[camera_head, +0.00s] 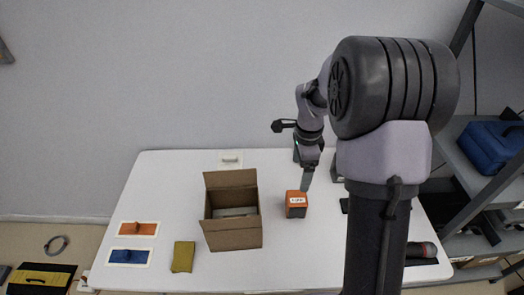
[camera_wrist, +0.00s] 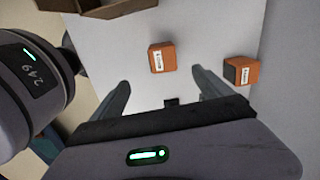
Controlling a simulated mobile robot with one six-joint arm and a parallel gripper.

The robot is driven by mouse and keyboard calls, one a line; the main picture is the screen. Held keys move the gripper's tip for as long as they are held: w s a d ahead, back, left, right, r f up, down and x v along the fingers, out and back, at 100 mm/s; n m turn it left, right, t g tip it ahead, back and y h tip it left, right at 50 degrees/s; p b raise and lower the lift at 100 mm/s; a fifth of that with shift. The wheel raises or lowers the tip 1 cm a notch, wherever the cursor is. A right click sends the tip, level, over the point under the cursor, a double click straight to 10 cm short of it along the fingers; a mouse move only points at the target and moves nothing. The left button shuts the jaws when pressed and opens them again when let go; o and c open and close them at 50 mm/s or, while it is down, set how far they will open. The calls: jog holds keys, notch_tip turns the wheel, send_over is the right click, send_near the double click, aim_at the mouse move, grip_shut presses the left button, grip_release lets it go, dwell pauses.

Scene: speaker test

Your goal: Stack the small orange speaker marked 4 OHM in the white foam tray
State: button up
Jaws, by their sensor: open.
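A small orange speaker (camera_head: 296,204) with a dark lower front and a white label stands on the white table, right of the cardboard box. The label is too small to read surely. The wrist view shows two orange blocks with white labels, one ahead of the fingers (camera_wrist: 162,57) and one to the right with a dark side (camera_wrist: 241,72). I cannot tell which is marked 4 OHM. My gripper (camera_head: 305,185) is open and empty; its fingers (camera_wrist: 160,80) stand apart, near the speaker. I cannot surely identify the white foam tray; a pale insert (camera_head: 235,212) lies in the box.
The open cardboard box (camera_head: 233,240) stands left of the speaker. White pads with an orange piece (camera_head: 138,229) and a blue piece (camera_head: 128,256), and an olive block (camera_head: 183,257), lie further left. A small white item (camera_head: 230,158) is at the back. My arm hides the right side.

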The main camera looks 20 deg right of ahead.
aim_at(297, 198)
jog(key=shift+m, duration=0.5)
jog(key=f+b, duration=0.1)
jog(key=f, duration=0.3)
jog(key=f+b, duration=0.2)
jog(key=f, duration=0.3)
jog(key=f+b, duration=0.2)
jog(key=f, duration=0.3)
jog(key=shift+w+d+f, duration=0.2)
jog(key=shift+w+d, duration=0.1)
jog(key=shift+d, duration=0.1)
jog(key=f+b, duration=0.1)
jog(key=f, duration=0.1)
jog(key=f+b, duration=0.1)
jog(key=f, duration=0.2)
jog(key=shift+w+d+f+b, duration=0.1)
jog(key=shift+w+f+b, duration=0.1)
jog(key=shift+f+b, duration=0.15)
jog(key=shift+r, duration=0.2)
jog(key=shift+c, duration=0.2)
grip_shut()
